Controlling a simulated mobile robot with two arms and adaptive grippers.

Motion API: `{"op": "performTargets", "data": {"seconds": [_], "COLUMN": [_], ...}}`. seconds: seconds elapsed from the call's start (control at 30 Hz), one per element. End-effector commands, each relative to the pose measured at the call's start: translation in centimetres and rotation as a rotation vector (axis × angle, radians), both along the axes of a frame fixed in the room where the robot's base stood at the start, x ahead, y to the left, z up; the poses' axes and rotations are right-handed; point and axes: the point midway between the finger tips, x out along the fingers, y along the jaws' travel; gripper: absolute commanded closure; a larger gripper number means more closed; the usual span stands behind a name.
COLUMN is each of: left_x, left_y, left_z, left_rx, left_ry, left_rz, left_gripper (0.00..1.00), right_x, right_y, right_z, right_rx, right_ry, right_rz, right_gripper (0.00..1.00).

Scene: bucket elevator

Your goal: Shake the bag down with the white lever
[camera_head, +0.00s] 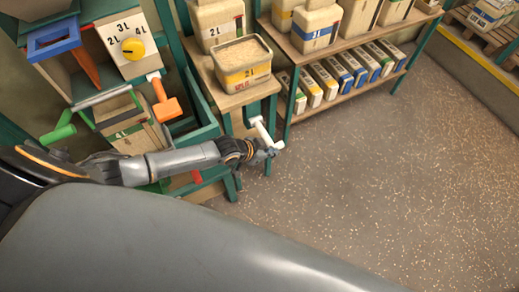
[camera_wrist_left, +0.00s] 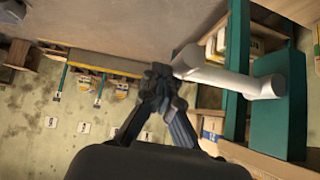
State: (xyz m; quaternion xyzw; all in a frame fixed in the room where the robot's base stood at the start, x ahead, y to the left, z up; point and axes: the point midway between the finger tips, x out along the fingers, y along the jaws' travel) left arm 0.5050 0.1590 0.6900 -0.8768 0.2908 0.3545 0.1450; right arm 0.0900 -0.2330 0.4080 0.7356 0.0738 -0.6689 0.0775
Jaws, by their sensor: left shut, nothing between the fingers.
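The white lever (camera_head: 262,130) sticks out from the teal post at the end of the bench. In the left wrist view the white lever (camera_wrist_left: 225,80) runs from a teal plate at the right to a rounded end beside my fingers. My left gripper (camera_head: 272,150) is shut and empty at the lever's lower end; in the left wrist view its fingertips (camera_wrist_left: 160,78) are close to that end. I cannot tell whether they touch. My right gripper is out of view.
A shelf (camera_head: 345,92) with several packages is to the right. An orange handle (camera_head: 165,105) and green handle (camera_head: 58,134) flank the bag. The speckled floor (camera_head: 380,180) is clear.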

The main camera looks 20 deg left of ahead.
Motion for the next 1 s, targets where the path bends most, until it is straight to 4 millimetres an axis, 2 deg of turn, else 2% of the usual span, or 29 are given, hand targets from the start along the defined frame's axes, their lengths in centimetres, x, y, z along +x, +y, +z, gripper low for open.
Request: {"op": "performTargets", "data": {"seconds": [0.03,0.07,0.3,0.5,0.7,1.0], "left_x": [0.1,-0.7,-4.1,-6.1,-6.9,-6.9], "left_y": [-0.1,0.2,1.3,1.9,2.2,2.2], "left_z": [1.8,1.5,4.7,6.7,7.5,7.6], "left_rx": [-0.001,0.000,-0.002,-0.003,-0.004,-0.004], "left_ry": [-0.002,0.001,-0.003,-0.006,-0.006,-0.007], "left_rz": [0.001,0.001,0.000,0.000,0.000,0.000], "left_gripper": [1.00,1.00,1.00,1.00,1.00,1.00], "right_x": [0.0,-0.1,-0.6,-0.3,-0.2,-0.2], "right_y": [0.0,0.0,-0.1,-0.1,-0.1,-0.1], "right_z": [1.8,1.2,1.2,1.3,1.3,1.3], "right_rx": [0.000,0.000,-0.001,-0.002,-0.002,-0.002], "right_ry": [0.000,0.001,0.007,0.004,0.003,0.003], "right_rz": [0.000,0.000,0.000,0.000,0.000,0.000], "right_gripper": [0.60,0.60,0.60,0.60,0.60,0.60]}}
